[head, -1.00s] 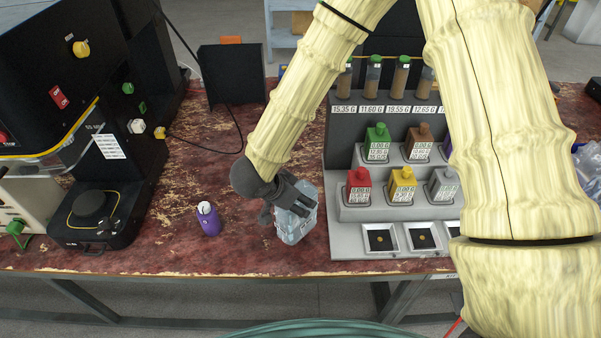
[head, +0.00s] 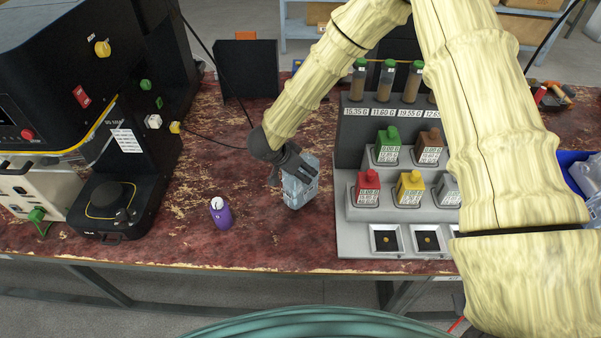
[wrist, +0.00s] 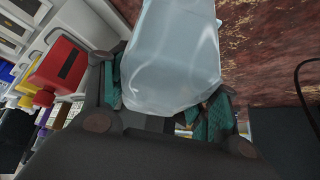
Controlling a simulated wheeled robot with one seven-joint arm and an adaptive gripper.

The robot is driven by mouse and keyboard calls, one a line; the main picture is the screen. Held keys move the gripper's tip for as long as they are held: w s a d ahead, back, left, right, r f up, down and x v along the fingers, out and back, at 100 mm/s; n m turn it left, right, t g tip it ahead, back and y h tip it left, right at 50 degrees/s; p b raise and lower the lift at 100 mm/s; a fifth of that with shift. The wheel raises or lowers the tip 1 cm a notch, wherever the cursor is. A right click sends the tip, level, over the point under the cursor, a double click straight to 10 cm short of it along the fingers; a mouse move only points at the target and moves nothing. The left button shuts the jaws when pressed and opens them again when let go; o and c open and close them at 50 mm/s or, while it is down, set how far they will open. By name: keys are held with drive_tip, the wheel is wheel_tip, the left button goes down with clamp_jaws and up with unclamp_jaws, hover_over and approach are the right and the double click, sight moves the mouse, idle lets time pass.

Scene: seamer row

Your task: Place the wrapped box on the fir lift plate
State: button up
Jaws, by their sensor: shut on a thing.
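The wrapped box (head: 299,188) is a pale, bluish, translucent block. My gripper (head: 290,168) is shut on it, left of the grey stepped rack. In the wrist view the box (wrist: 172,55) sits between the two green-padded fingers of my gripper (wrist: 168,105). In the head view it looks slightly tilted; I cannot tell exactly how high it is above the bench. A dark round plate (head: 110,197) sits on the low base of the black machine at the left, empty. I cannot tell from its colour whether it is the fir lift plate.
A purple bottle (head: 221,213) stands on the worn red bench (head: 185,225) between box and black machine (head: 160,90). The grey rack (head: 352,225) with coloured containers is close on the right. A black panel (head: 250,72) and cable are behind. Open bench lies around the bottle.

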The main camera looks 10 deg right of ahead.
drive_tip(key=shift+f+p, duration=0.4)
drive_tip(key=shift+f, duration=1.1)
drive_tip(key=o, duration=1.6)
drive_tip(key=shift+o, duration=0.2)
